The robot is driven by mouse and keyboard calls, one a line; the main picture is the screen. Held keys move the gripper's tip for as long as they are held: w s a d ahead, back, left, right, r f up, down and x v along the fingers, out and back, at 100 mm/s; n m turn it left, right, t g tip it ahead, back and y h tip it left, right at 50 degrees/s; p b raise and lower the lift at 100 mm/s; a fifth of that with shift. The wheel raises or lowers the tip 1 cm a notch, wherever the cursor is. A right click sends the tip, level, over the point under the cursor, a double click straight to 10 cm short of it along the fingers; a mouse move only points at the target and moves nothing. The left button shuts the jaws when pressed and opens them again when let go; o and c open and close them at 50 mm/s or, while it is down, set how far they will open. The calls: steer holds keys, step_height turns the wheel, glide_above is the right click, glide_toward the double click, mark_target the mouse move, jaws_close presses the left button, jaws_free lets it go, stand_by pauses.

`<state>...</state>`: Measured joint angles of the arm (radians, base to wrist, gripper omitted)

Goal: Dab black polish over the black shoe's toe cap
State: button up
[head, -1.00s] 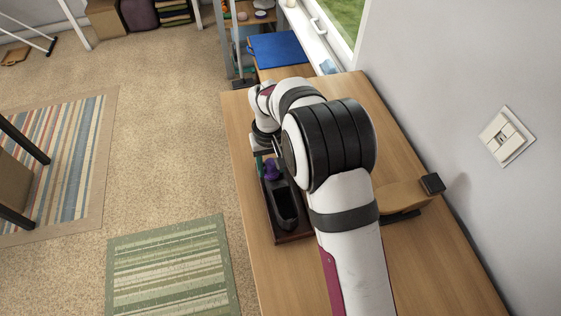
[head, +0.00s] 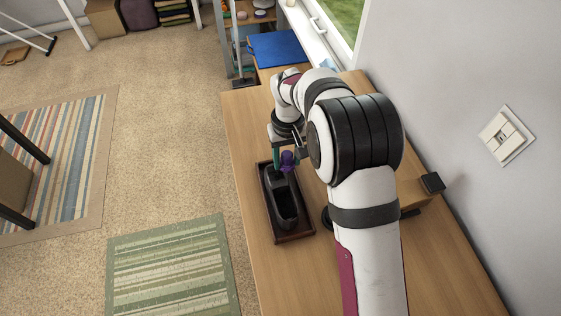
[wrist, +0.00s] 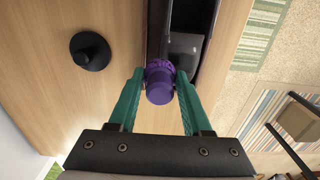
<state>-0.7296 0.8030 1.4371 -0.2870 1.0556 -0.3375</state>
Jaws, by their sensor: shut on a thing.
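The black shoe (head: 287,207) sits in a dark brown tray (head: 299,236) on the wooden table. In the wrist view part of the shoe (wrist: 186,46) shows at the top, beyond the fingers. My gripper (wrist: 160,88), with teal fingers, is shut on a purple knobbed applicator (wrist: 160,83). In the head view the applicator (head: 288,158) is at the far end of the shoe, by the toe cap. The applicator hides part of the toe end, and I cannot tell whether it touches the shoe. No polish mark can be made out.
A black round piece with a knob (wrist: 90,51) stands on the table (head: 244,112) beside the tray. A tan object with a black end (head: 432,183) lies behind my arm near the wall. The table's left edge is close to the tray.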

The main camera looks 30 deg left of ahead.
steer(key=shift+r, duration=3.2)
steer(key=w+d+r+m, duration=0.2)
steer(key=d+r, duration=0.2)
steer(key=d, duration=0.4)
steer(key=w+d+r+m, duration=0.2)
steer(key=d+r, duration=0.2)
steer(key=d, duration=0.4)
steer(key=s+d+r+m, duration=0.1)
steer(key=d+r, duration=0.1)
steer(key=d, duration=0.3)
steer(key=s+d+r+m, duration=0.2)
steer(key=d, duration=0.3)
steer(key=s+d+r+m, duration=0.2)
steer(key=d+r, duration=0.1)
steer(key=d, duration=0.2)
steer(key=shift+d+r, duration=0.1)
steer(key=shift+d, duration=0.25)
